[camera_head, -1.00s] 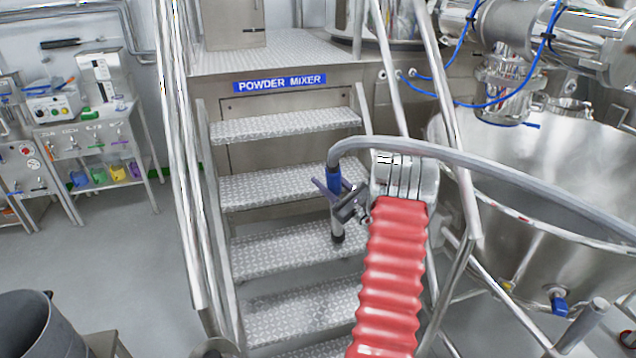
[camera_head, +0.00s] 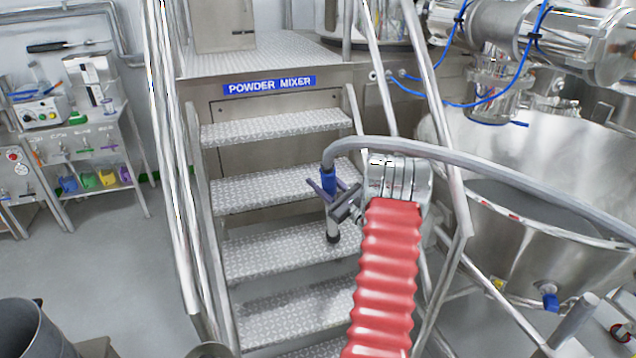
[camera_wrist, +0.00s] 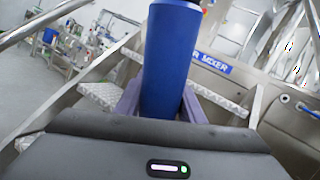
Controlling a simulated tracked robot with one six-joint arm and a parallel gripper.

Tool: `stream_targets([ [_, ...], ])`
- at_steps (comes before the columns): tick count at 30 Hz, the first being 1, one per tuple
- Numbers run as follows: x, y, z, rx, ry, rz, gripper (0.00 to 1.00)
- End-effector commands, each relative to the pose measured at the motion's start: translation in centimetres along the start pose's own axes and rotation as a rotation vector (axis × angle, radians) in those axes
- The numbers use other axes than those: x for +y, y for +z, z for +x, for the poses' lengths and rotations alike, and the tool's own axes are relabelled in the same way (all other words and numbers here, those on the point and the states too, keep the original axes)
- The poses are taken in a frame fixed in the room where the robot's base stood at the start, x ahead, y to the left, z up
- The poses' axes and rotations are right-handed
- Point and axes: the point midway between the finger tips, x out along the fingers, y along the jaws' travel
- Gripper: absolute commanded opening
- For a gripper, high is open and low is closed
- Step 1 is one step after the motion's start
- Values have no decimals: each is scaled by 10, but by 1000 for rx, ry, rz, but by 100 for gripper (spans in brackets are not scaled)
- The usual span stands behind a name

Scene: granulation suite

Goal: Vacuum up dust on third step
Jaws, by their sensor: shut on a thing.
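My gripper (camera_head: 331,188) is shut on the blue handle of the vacuum wand (camera_head: 328,180), with its grey hose looping away to the right. In the wrist view the blue handle (camera_wrist: 171,62) stands between the two fingers. The wand hangs nearly upright, and its dark nozzle (camera_head: 333,236) is over the right part of a metal step (camera_head: 275,255). I cannot tell whether the nozzle touches it. This step is third from the bottom among those in view; the lowest is cut off by the frame. I cannot make out dust on the patterned treads.
Two more treads (camera_head: 270,186) rise behind to a platform marked "POWDER MIXER" (camera_head: 269,86). Handrails (camera_head: 168,150) flank the stairs. A large steel bowl (camera_head: 545,235) stands at right, shelves (camera_head: 95,150) at left, and a grey bin (camera_head: 30,325) at lower left.

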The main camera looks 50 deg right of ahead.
Motion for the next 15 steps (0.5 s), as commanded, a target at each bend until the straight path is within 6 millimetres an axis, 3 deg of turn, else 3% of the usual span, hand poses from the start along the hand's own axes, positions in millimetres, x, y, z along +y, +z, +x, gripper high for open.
stream_targets([
  [15,-10,29,8,-3,0,-4,13],
])
